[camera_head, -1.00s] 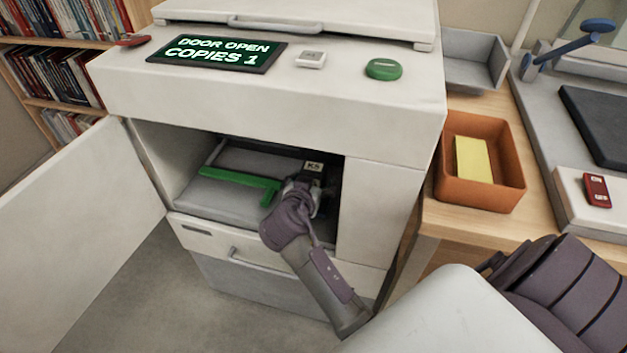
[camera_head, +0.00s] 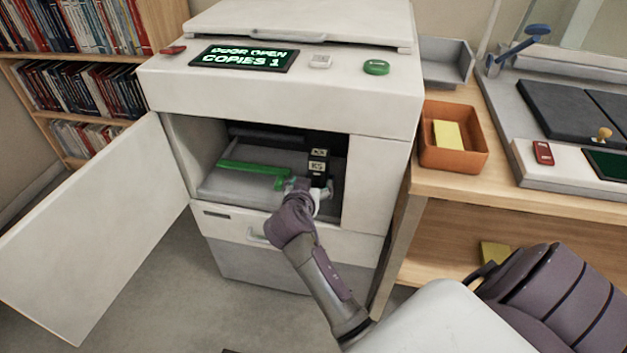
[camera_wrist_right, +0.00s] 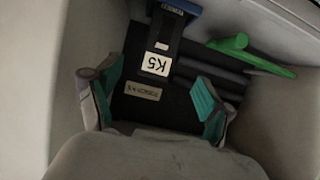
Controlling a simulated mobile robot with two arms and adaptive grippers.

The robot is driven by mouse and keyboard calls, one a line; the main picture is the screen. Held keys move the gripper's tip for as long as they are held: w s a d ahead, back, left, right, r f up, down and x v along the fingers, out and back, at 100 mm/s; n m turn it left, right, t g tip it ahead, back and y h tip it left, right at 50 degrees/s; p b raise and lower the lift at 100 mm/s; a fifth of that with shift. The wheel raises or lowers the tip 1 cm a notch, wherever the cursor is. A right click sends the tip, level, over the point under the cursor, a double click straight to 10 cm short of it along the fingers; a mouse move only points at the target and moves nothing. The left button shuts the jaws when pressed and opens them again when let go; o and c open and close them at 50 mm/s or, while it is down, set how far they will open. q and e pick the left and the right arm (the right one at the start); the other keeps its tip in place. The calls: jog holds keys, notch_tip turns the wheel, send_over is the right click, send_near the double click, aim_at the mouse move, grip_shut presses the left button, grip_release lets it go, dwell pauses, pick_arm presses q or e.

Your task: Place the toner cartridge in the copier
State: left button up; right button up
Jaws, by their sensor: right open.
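The copier (camera_head: 280,95) stands with its front door (camera_head: 90,225) swung open to the left, and its panel reads DOOR OPEN, COPIES 1. A black toner cartridge (camera_head: 318,180) with a pale K5 label is in the right part of the open bay. A green lever (camera_head: 250,168) lies across the bay to its left. My right gripper (camera_head: 305,187) is at the bay mouth, just in front of the cartridge. In the right wrist view its teal-padded fingers (camera_wrist_right: 157,95) are spread apart, with the K5 label (camera_wrist_right: 157,64) beyond them. My left gripper is out of view.
An orange bin (camera_head: 455,160) with a yellow block sits on the wooden table right of the copier. A bookshelf (camera_head: 80,60) stands at the left. The copier's right bay wall is close beside my right gripper. The floor in front is clear.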

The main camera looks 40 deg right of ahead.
jog(key=s+a+f+n+g+y, duration=0.2)
jog(key=s+a+f+n+y, duration=0.35)
jog(key=s+f, duration=0.65)
jog(key=s+a+f+n+g+y, duration=0.1)
jog(key=s+a+n+y, duration=0.1)
jog(key=s, duration=0.5)
jog(key=s+a+f+n+g+y, duration=0.2)
jog(key=s+a+n, duration=0.2)
jog(key=s+a, duration=0.3)
jog(key=shift+s+a+g, duration=0.3)
jog(key=shift+s, duration=0.15)
jog(key=shift+f+y, duration=0.1)
jog(key=shift+y, duration=0.15)
